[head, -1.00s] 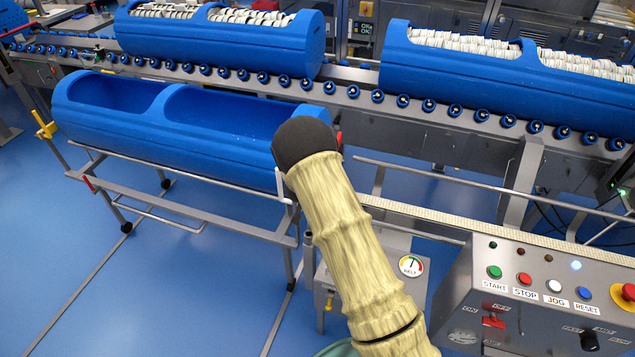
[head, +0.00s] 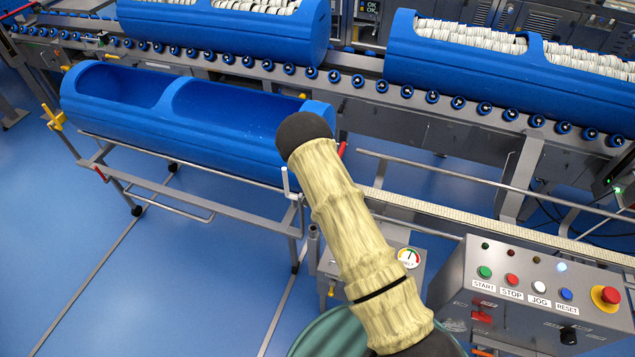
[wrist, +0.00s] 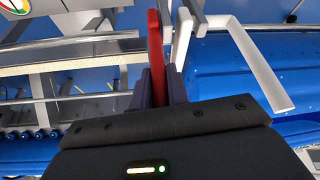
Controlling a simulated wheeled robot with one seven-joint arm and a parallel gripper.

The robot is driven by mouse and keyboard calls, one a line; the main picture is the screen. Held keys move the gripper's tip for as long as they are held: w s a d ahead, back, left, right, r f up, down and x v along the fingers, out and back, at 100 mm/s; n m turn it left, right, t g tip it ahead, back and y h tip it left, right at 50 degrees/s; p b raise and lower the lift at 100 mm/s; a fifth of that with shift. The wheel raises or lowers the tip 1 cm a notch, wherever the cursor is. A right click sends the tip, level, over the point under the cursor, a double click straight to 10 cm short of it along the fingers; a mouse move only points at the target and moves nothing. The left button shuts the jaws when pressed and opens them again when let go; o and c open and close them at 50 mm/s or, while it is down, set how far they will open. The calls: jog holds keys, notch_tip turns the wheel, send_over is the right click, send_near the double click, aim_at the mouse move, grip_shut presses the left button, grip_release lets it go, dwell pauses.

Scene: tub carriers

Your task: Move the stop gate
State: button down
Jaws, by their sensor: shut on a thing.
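A red bar (wrist: 155,40) stands upright in the wrist view and runs down between the dark fingers of my gripper (wrist: 164,78). I take it for the stop gate or its handle; its red tip (head: 342,149) also shows beside my arm's dark end in the head view. My gripper is shut on it. A pale bar (wrist: 182,38) stands close to its right, beside the other finger. My forearm hides the fingers and most of the red bar in the head view.
An empty blue tub (head: 130,130) lies on a metal cart (head: 180,217), its right end next to my arm. Filled blue tubs (head: 215,37) stand on the roller conveyor (head: 383,86) behind. A control box (head: 545,270) stands at lower right. Blue floor is open at left.

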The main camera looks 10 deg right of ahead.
jog(key=shift+w, duration=0.1)
jog(key=c, duration=1.4)
grip_release()
jog(key=shift+o, duration=0.2)
jog(key=shift+r, duration=0.1)
jog(key=b+v, duration=0.3)
jog(key=v, duration=1.4)
